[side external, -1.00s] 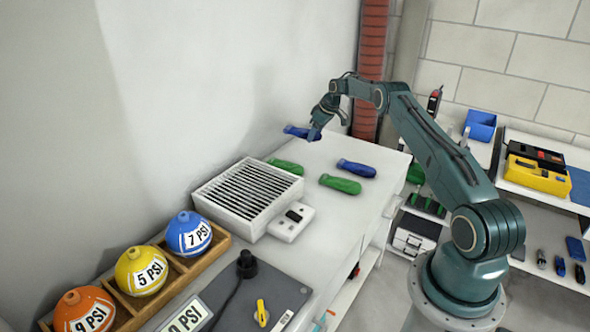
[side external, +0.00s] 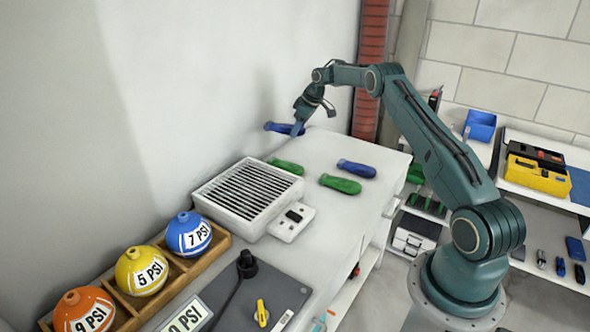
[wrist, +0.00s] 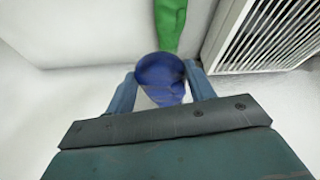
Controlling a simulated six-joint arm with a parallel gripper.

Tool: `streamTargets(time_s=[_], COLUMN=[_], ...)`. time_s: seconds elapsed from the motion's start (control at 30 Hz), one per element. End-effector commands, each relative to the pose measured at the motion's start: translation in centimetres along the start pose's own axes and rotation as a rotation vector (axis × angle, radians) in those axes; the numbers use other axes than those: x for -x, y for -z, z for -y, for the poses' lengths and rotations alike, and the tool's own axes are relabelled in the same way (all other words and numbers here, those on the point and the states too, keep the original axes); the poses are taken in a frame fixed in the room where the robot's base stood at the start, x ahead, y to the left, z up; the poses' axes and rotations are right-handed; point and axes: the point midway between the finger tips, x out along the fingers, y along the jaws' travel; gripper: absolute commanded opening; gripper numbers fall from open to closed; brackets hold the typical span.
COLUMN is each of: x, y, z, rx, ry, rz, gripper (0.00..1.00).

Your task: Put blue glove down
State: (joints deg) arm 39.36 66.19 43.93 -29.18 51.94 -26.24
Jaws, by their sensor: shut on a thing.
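My gripper (side external: 297,127) is shut on a blue glove (side external: 279,128) near the wall, at the far left corner of the white worktop. In the wrist view the rounded blue glove end (wrist: 160,70) sits between the two fingers of my gripper (wrist: 163,88). I cannot tell whether the held glove touches the worktop. A second blue glove (side external: 357,169) lies on the worktop to the right, apart from my gripper. One green glove (side external: 286,167) lies by the white slatted box, and another green glove (side external: 340,185) lies right of it.
The white slatted box (side external: 222,220) and a small white device (side external: 291,222) stand in front of the gloves. A wooden rack (side external: 128,306) holds coloured balls with PSI labels. The worktop (side external: 330,150) is clear between the held glove and the other blue glove. The wall is close on the left.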

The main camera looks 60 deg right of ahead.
Motion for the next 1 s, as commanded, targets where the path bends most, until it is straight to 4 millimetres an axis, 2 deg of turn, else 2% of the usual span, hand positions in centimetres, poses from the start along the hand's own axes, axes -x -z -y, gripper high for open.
streamTargets(time_s=[0.03,0.2,0.5,0.7,0.8,1.0], x=[0.7,2.7,6.5,8.9,9.9,11.0], y=[1.2,4.2,7.9,8.9,9.0,9.0], z=[1.5,6.7,16.3,22.5,24.9,27.6], rx=[0.031,0.132,0.311,0.422,0.464,0.513], ry=[0.011,0.053,0.126,0.173,0.191,0.212], rz=[-0.001,0.0,-0.001,-0.001,-0.002,-0.002], gripper=[0.31,0.31,0.31,0.31,0.31,0.31])
